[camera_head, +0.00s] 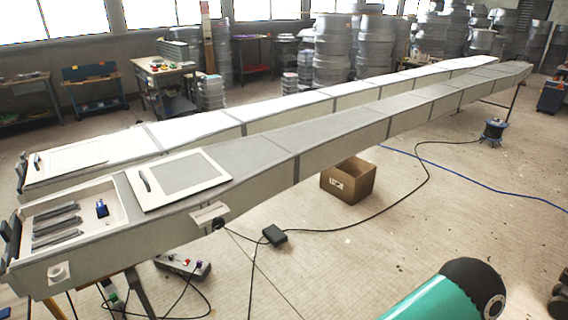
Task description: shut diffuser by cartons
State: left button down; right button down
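A cardboard carton (347,182) stands open on the floor beside the long pale mould (330,150). I see no other carton clearly. Nothing is plainly a diffuser. The likeliest candidate is a flat white-framed panel (216,196) with a grey centre and a dark handle, lying on top of the mould's near end. Left of it is an uncovered shallow compartment (110,187) holding grey bars and a small blue item (101,208). A similar white panel (70,158) lies on the mould behind. Neither of my grippers is in view.
A black box (274,235) and dark cables lie on the floor, with a cable reel (493,131) at the right. A control box (183,264) sits below the near end. Workbenches (166,78) and stacked grey drums (334,48) stand behind. Floor right of the carton is mostly open.

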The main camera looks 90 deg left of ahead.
aim_at(157, 183)
jog(key=z, duration=0.8)
jog(key=i, duration=0.25)
jog(key=u, duration=2.85)
jog(key=i, duration=0.2)
jog(key=u, duration=1.9)
jog(key=k, duration=0.6)
jog(key=u, duration=0.4)
jog(key=i, duration=1.65)
jog(key=z, duration=0.3)
